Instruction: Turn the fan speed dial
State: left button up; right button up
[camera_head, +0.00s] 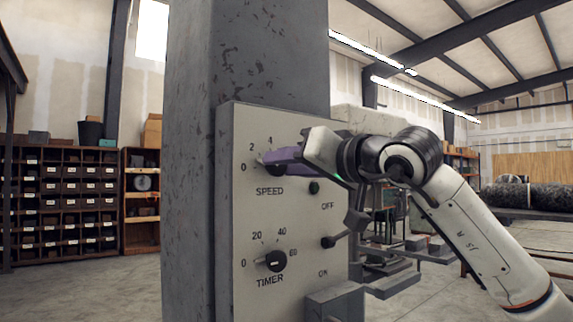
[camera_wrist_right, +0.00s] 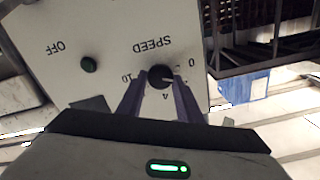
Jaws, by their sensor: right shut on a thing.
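The speed dial (camera_head: 276,170) is a small black knob on the grey control panel (camera_head: 300,225), above the word SPEED. In the wrist view the dial (camera_wrist_right: 160,77) shows upside down with its numbers, and its white mark points right, toward the low numbers. My right gripper (camera_head: 270,158) reaches in from the right, its purple fingers at the dial. In the wrist view the two fingers of my right gripper (camera_wrist_right: 160,82) stand on either side of the knob, shut on it. The fingers hide part of the scale. My left gripper is not in view.
Below is a black timer dial (camera_head: 276,261). The panel is fixed to a grey column (camera_head: 245,60). Shelves with bins (camera_head: 65,200) stand far left.

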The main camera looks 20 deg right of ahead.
jog(key=m+b, duration=0.1)
jog(key=m, duration=0.7)
jog(key=m+b, duration=0.1)
jog(key=m, duration=0.3)
jog(key=shift+d+f+m+b, duration=0.1)
jog(key=shift+f+m+b, duration=0.2)
jog(key=shift+m, duration=0.1)
jog(key=m+b, duration=0.1)
jog(key=m, duration=0.2)
jog(key=shift+m, duration=0.3)
jog(key=m+b, duration=0.1)
jog(key=m, duration=0.2)
jog(key=shift+f+m, duration=0.1)
jog(key=shift+m, duration=0.2)
jog(key=m+b, duration=0.1)
jog(key=m, duration=0.3)
jog(key=shift+m, duration=0.3)
jog(key=m+b, duration=0.1)
jog(key=m, duration=0.3)
jog(key=shift+f, duration=0.1)
jog(key=shift+a+m+b, duration=0.2)
jog(key=shift+m+b, duration=0.1)
jog(key=shift+m, duration=1.1)
